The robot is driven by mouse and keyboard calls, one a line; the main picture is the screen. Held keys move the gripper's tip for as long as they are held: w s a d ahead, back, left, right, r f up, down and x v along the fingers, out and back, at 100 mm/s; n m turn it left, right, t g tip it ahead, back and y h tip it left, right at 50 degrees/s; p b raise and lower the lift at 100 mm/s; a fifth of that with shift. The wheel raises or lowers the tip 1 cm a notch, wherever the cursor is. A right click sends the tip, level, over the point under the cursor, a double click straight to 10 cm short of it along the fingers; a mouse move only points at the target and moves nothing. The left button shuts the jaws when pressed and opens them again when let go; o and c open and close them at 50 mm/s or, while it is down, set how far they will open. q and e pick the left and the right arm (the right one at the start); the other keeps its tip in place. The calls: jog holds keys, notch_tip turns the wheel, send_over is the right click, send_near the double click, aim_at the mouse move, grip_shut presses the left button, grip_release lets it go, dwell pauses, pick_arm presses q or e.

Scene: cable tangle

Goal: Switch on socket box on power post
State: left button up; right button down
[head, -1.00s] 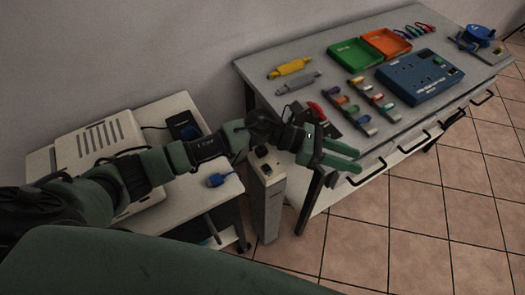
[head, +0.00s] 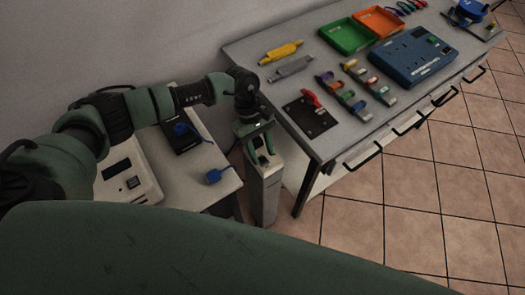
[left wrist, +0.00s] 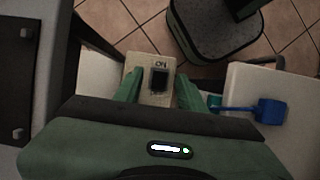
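The power post (head: 264,200) is a narrow grey-white column between the low white table and the long workbench. Its socket box top (left wrist: 145,91) shows in the left wrist view with an "ON" label and a dark switch (left wrist: 159,82); I cannot tell the switch's position. My left gripper (head: 259,150) points down over the post top and partly hides it. In the left wrist view the left gripper (left wrist: 158,79) is open, with one green finger on each side of the switch. Contact cannot be told. My right gripper is not in view.
The low table holds a blue plug (head: 214,176), a black box (head: 182,135) and a white device (head: 125,177). The workbench (head: 250,55) at right carries trays, a blue socket unit (head: 413,57) and several small connectors. Tiled floor is free in front of the bench.

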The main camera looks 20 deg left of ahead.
pick_arm(q)
jog(key=shift+s+d+f, duration=0.15)
jog(key=shift+d+f, duration=0.05)
jog(key=shift+f, duration=0.3)
jog(key=c, duration=0.7)
grip_shut()
jog(key=shift+s+d+t+y, duration=0.15)
jog(key=shift+d+t+y, duration=0.05)
jog(key=shift+t+y, duration=0.3)
jog(key=shift+s+d+t+y+b, duration=0.2)
jog(key=shift+t+y+b, duration=0.25)
jog(key=shift+t+y, duration=0.35)
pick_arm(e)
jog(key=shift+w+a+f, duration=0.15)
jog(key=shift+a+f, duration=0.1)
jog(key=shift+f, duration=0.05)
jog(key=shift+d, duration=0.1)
pick_arm(q)
jog(key=o, duration=0.7)
grip_release()
